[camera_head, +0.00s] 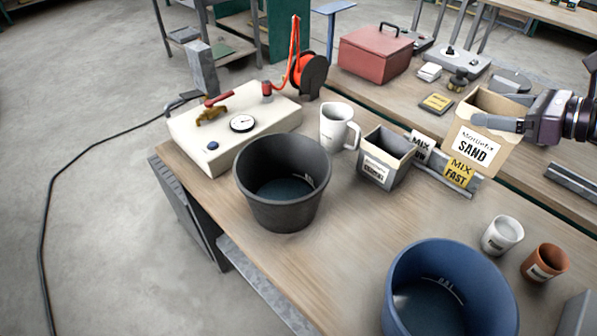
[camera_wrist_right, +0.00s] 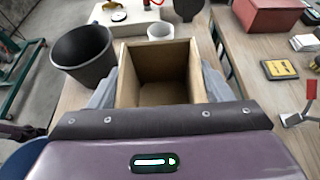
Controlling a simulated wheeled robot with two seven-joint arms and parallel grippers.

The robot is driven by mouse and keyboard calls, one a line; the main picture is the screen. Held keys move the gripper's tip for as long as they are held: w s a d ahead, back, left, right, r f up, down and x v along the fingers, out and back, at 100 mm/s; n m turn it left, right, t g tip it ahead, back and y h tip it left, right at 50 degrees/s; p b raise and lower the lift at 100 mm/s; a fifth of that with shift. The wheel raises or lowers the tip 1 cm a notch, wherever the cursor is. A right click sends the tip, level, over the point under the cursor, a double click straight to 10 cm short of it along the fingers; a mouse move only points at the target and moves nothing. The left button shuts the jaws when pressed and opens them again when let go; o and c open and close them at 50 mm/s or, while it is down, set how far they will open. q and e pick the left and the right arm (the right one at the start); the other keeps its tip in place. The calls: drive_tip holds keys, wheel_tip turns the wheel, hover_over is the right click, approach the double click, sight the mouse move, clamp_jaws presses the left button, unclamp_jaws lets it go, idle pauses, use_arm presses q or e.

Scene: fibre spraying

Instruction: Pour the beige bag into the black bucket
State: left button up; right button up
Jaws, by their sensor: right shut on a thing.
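The beige bag (camera_head: 478,142), labelled "SAND", is upright at the right of the head view, above the back part of the table. My right gripper (camera_head: 497,118) is shut on it, with a finger across its front near the rim. In the right wrist view the open bag (camera_wrist_right: 160,75) sits between the two fingers (camera_wrist_right: 160,88); its inside looks beige, and I cannot tell how full it is. The black bucket (camera_head: 283,180) stands on the table left of centre, apart from the bag, and it also shows in the right wrist view (camera_wrist_right: 83,55).
A blue bucket (camera_head: 448,290) is at the front right. A white jug (camera_head: 338,127) and a grey square container (camera_head: 387,158) stand between the black bucket and the bag. "MIX FAST" signs (camera_head: 460,171) stand below the bag. White (camera_head: 502,236) and orange (camera_head: 544,262) cups are at the right.

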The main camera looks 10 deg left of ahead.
drive_tip(key=a+f+m+t+h, duration=0.3)
drive_tip(key=a+f+m, duration=0.15)
drive_tip(key=a, duration=0.25)
drive_tip(key=shift+s+a+r+m+t+h, duration=0.2)
drive_tip(key=shift+s+m+t+h, duration=0.4)
drive_tip(key=shift+m+h, duration=0.55)
drive_tip(key=shift+s+a+r+m+t+h, duration=0.1)
drive_tip(key=shift+s+r+m+t+h, duration=0.2)
drive_tip(key=shift+s+m+h, duration=0.9)
drive_tip(key=shift+s+a+r+m+t+h, duration=0.15)
drive_tip(key=shift+s+r+m+t+h, duration=0.4)
drive_tip(key=shift+h, duration=1)
drive_tip(key=shift+w+f, duration=0.15)
drive_tip(key=shift+f, duration=0.15)
